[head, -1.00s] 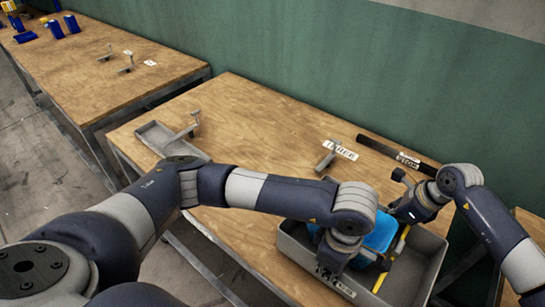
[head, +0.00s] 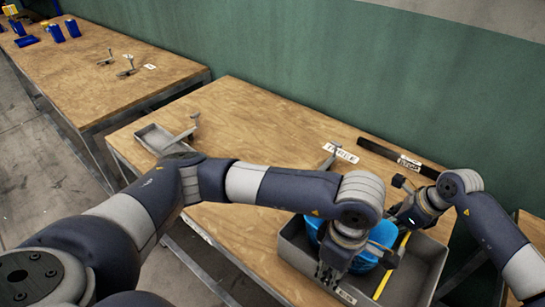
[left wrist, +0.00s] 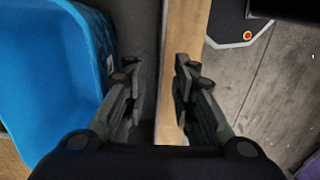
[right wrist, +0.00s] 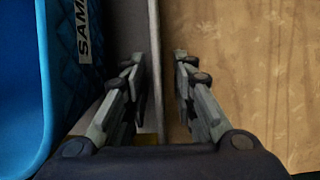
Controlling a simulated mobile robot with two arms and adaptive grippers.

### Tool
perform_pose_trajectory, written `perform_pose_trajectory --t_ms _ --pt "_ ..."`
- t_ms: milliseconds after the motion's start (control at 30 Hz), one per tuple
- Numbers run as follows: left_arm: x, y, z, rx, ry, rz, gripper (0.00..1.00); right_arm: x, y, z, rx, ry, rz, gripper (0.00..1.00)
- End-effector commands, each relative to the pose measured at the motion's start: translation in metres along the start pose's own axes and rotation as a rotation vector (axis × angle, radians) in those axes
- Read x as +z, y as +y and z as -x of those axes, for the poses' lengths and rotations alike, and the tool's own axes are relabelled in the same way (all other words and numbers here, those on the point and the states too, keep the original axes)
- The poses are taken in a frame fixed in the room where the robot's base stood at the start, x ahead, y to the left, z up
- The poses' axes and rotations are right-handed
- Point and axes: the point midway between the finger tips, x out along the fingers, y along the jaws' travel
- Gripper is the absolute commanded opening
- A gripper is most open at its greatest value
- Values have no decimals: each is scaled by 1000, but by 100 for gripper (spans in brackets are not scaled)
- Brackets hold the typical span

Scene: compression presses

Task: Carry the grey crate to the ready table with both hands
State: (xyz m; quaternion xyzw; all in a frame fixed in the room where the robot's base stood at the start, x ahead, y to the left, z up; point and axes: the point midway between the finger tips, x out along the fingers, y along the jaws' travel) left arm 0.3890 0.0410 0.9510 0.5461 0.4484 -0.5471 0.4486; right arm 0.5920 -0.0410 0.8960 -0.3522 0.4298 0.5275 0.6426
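The grey crate (head: 425,275) stands at the near right end of the wooden table, with a blue bin (head: 385,235) and a yellow-edged item (head: 391,266) inside. My left gripper (head: 330,274) is at the crate's near wall. In the left wrist view its fingers (left wrist: 158,95) are apart, with the crate wall (left wrist: 146,35) between them. My right gripper (head: 397,216) is at the far wall. In the right wrist view its fingers (right wrist: 163,85) are apart on either side of the rim (right wrist: 154,40). I cannot tell which table is the ready table.
The crate's table (head: 245,125) also holds a grey tray (head: 157,138), a small lever (head: 331,153), labels and a black bar (head: 385,150). Another wooden table (head: 110,85) at the upper left carries blue items at its far end. A green wall runs behind.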

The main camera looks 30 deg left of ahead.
Motion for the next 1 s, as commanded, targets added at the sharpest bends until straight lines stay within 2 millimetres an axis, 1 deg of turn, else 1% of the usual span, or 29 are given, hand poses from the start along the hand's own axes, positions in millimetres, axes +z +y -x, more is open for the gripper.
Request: perform_pose_trajectory --t_ms 33,200,300,400,467,567,667,800,900,1000 --pt "0 2 13 6 -1 0 25 0 0 0 0 0 0 25" --pt "0 1 49 6 0 0 25 0 0 0 0 0 0 25" --pt "0 1 65 4 -1 -1 25 0 0 0 0 0 0 25" --pt "0 0 76 2 0 0 25 0 0 0 0 0 0 25" --pt "0 0 80 3 0 1 25 0 0 0 0 0 0 25" --pt "0 0 83 1 0 0 25 0 -1 7 -2 0 0 25" --pt "0 0 84 0 0 0 25 0 -2 21 -4 0 2 25" --pt "0 0 83 0 0 0 25 0 -2 46 -4 0 1 25" --pt "0 0 83 0 0 0 25 -1 -1 60 -3 1 1 25" --pt "0 0 83 0 0 0 25 0 -1 70 -1 -1 0 25"
